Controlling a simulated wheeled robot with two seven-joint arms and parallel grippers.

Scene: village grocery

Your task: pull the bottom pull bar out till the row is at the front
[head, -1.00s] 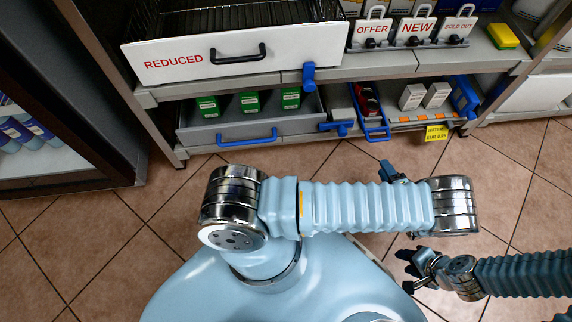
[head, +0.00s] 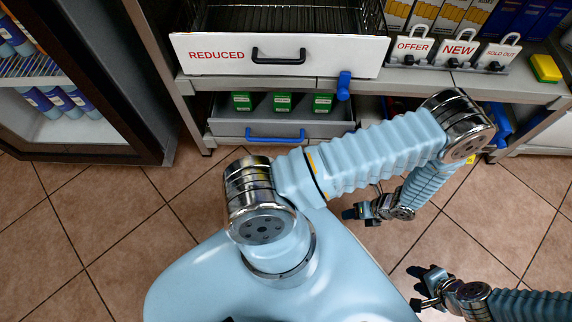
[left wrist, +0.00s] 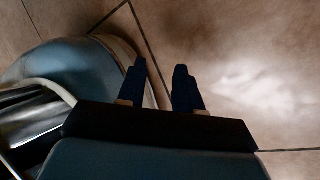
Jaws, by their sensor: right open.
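A blue pull piece (head: 344,85) shows on the upper shelf's front edge. My left gripper (head: 358,204) is over the tiled floor in front of the lower shelf, apart from it. In the left wrist view its two dark fingers (left wrist: 160,68) stand apart with only floor between them, so it is open and empty. My right gripper (head: 424,287) is open and empty over the floor at the lower right.
A grey drawer (head: 228,128) with a blue handle (head: 275,138) holds green boxes (head: 282,102) on the lower shelf. Above is a white REDUCED drawer (head: 345,55). A dark-framed cabinet (head: 120,80) stands left. Floor in front is clear.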

